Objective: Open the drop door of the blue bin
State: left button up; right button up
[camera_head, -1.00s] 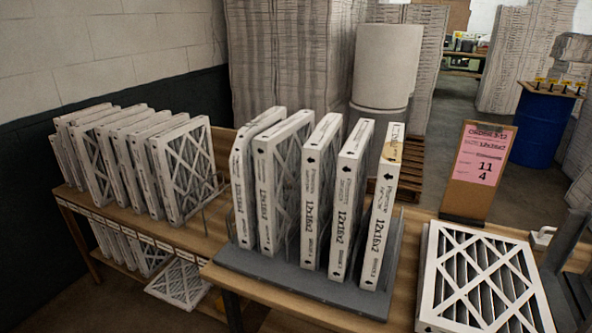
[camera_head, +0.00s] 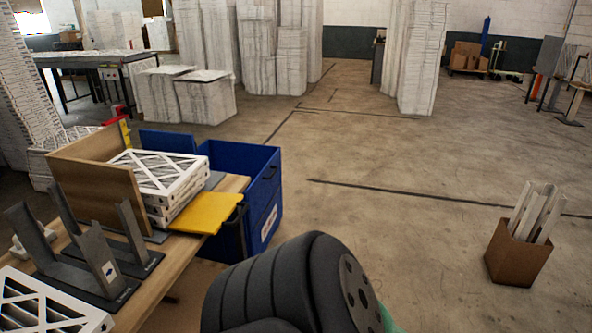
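The blue bin (camera_head: 268,190) stands on the floor at the end of the wooden table, left of the picture's middle. Its front wall carries a white label, and a dark handle shows on its upper right side. A dark upright part with a handle shows at its near left side; I cannot tell whether this is the drop door. A yellow plate (camera_head: 207,213) at the table's end partly covers the bin's near side. Neither gripper shows. A large dark ribbed part, likely mine, fills the bottom middle.
The wooden table (camera_head: 150,292) bears stacked white-framed filters (camera_head: 160,178), a wooden panel (camera_head: 95,172) and grey upright holders (camera_head: 98,250). A cardboard box (camera_head: 515,254) with white pieces stands on the floor at right. The floor between box and bin is clear. Tall white stacks stand behind.

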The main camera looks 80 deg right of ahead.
aim_at(261, 190)
jog(key=z, duration=2.55)
jog(key=i+l+u, duration=0.4)
jog(key=i+l, duration=0.35)
jog(key=i+l+u, duration=0.15)
jog(key=i+l, duration=0.25)
jog(key=i+l+u, duration=0.2)
jog(key=l, duration=0.3)
jog(key=i+l+u, duration=0.2)
jog(key=i+l, duration=0.2)
jog(key=l, duration=0.15)
